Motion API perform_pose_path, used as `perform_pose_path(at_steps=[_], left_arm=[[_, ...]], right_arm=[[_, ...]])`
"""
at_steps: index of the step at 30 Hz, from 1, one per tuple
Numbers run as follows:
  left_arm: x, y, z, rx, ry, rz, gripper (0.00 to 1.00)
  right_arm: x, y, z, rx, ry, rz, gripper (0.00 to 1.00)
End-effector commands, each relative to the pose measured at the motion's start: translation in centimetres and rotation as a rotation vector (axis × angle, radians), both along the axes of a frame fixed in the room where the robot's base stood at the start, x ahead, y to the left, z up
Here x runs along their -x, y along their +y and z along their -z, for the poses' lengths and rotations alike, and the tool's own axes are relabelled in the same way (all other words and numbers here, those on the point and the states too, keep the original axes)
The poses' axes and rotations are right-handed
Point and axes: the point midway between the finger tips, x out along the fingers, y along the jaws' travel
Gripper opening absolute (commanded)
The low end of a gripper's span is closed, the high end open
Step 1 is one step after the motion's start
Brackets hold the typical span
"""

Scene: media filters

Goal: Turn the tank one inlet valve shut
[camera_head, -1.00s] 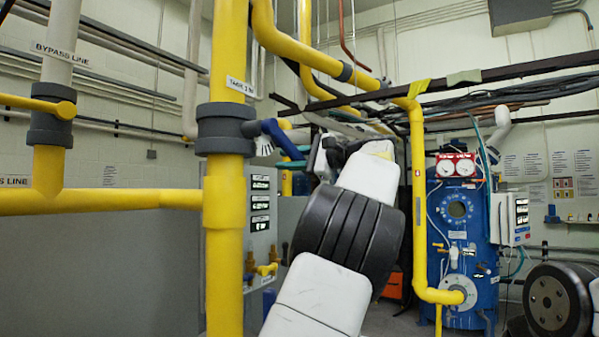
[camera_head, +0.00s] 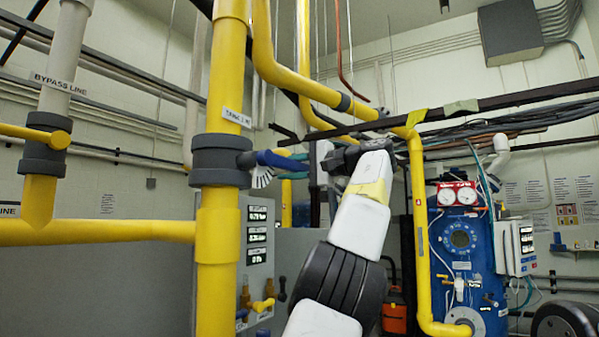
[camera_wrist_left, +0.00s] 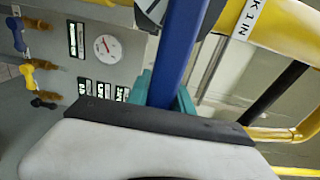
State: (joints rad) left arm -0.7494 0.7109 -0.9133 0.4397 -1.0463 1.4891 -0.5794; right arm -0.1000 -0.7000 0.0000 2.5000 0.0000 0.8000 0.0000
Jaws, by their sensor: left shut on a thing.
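The tank one inlet valve (camera_head: 221,160) is a grey collar on the thick yellow vertical pipe, just below a white tank label (camera_head: 237,118). Its blue handle (camera_head: 276,159) sticks out to the right and slightly down. My left gripper (camera_head: 313,163) is at the handle's outer end in the head view, its fingers mostly hidden there. In the left wrist view, the handle (camera_wrist_left: 183,45) runs between the teal fingers of my left gripper (camera_wrist_left: 165,92), which is shut on it. My right gripper is out of view.
A bypass-line valve (camera_head: 46,145) sits on the pipe at left. A grey panel (camera_head: 258,235) with gauges and small coloured taps stands behind the inlet pipe. Another yellow pipe (camera_head: 420,220) and a blue tank (camera_head: 465,240) stand to the right. Dark overhead beams cross behind my arm.

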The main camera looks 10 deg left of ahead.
Motion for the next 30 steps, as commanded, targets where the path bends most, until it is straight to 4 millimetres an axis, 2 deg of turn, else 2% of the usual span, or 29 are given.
perform_pose_path(at_steps=[8,9,12,23,30], left_arm=[[0.1,0.0,-0.2,-0.001,-0.009,0.002,0.0],[0.1,0.0,-0.2,-0.002,-0.009,0.002,0.29],[0.1,0.0,-0.2,-0.002,-0.008,0.002,0.49],[0.1,-0.3,-0.2,-0.002,-0.005,0.001,0.49],[1.3,-3.7,-0.2,-0.004,-0.007,0.004,0.49]], right_arm=[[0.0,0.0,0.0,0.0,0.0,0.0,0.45],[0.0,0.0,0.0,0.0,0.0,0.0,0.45],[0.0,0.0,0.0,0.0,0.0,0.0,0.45],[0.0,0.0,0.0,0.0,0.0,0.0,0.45],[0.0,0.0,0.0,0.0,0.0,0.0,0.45]])
